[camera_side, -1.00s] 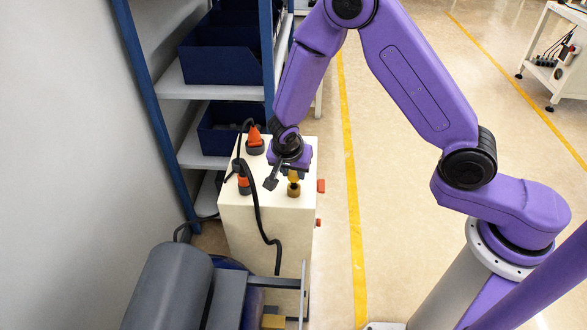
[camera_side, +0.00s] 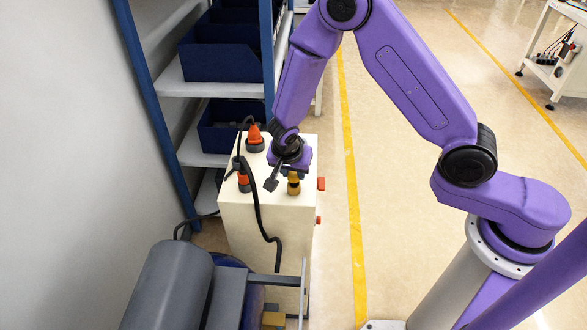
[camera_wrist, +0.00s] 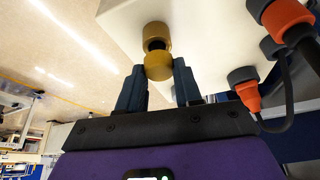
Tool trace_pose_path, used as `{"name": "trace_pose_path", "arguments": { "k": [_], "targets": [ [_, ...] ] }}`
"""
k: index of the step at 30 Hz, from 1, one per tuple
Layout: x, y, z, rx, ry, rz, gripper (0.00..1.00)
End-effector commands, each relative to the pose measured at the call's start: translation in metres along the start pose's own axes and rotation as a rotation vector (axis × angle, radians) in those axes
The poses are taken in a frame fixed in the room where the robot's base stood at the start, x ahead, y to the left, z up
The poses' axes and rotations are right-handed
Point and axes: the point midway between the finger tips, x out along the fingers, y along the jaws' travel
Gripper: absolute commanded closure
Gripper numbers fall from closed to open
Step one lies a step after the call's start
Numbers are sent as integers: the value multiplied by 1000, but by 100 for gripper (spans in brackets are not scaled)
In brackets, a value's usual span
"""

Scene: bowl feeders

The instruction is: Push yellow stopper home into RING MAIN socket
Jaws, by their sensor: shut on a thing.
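The yellow stopper (camera_wrist: 159,67) is between the two fingers of my gripper (camera_wrist: 160,72) in the wrist view, and the gripper is shut on it. The brass-coloured RING MAIN socket (camera_wrist: 155,31) stands out from the cream cabinet face, in line with the stopper. A dark part shows between the stopper and the socket rim, so the stopper is not flush against it. In the side view, the stopper (camera_side: 293,177) is just above the socket (camera_side: 293,189), under my gripper (camera_side: 292,173). I cannot tell how deep its inner end reaches.
Two orange plugs (camera_side: 254,134) (camera_side: 244,183) with black cables stand left of my gripper on the cream cabinet (camera_side: 265,225). A black cable (camera_side: 260,215) hangs down its front. A grey cylindrical machine (camera_side: 168,285) is in front. A shelf with blue bins (camera_side: 222,55) stands behind.

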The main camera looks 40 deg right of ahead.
Motion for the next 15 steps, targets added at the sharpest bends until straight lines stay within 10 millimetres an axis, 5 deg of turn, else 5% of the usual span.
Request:
{"name": "trace_pose_path", "arguments": {
  "k": [15],
  "targets": [
    [7,0,3,-1,-1,1,100]
  ]
}}
